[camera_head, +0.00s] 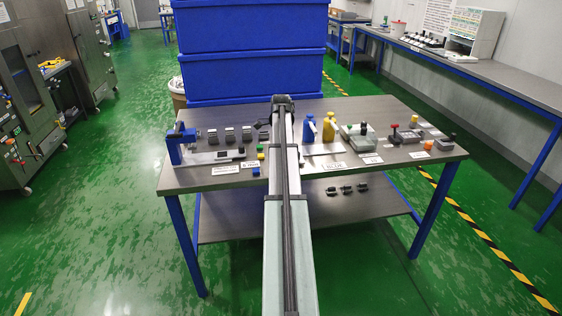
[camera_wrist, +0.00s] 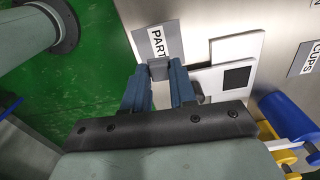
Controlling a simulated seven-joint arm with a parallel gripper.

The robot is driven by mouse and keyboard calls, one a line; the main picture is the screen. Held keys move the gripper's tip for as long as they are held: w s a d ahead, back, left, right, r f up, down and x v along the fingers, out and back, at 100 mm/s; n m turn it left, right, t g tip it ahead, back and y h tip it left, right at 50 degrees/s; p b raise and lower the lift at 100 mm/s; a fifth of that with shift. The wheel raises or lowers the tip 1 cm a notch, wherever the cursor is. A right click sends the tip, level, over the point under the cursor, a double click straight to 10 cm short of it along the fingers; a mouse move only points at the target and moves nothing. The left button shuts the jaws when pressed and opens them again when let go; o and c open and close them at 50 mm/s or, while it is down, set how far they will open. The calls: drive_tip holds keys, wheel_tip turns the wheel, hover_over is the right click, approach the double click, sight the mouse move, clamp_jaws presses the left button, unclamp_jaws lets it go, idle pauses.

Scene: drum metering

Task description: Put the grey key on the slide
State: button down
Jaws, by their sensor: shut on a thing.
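My gripper (camera_wrist: 160,76) is shut on a small grey block, the grey key (camera_wrist: 158,66), in the wrist view. The key sits between the two blue-grey fingertips. It overlaps a white label reading PART (camera_wrist: 157,40) in the picture; I cannot tell whether it touches the table. White flat plates (camera_wrist: 236,48) lie just right of the fingertips, one with a black square (camera_wrist: 237,77). I cannot tell for sure which part is the slide. In the head view my arm hides the gripper and key.
The workbench (camera_head: 400,171) carries a blue clamp-like fixture (camera_head: 175,146) at left and several grey blocks (camera_head: 229,134). Blue (camera_head: 310,129) and yellow (camera_head: 328,128) bottles stand right of my arm. A grey device (camera_head: 358,137) stands further right. Blue crates (camera_head: 250,70) stand behind.

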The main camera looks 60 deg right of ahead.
drive_tip(key=r, duration=0.4)
drive_tip(key=shift+w+a, duration=0.3)
drive_tip(key=shift+w, duration=0.1)
drive_tip(key=w+a+n, duration=0.1)
drive_tip(key=w+a, duration=0.3)
drive_tip(key=w, duration=0.2)
drive_tip(key=r, duration=0.2)
hover_over(222, 154)
drive_tip(key=shift+s+a+f, duration=0.1)
drive_tip(key=shift+s+f, duration=0.05)
drive_tip(key=shift+f, duration=4.7)
drive_tip(key=shift+f, duration=0.1)
drive_tip(key=c, duration=0.9)
unclamp_jaws()
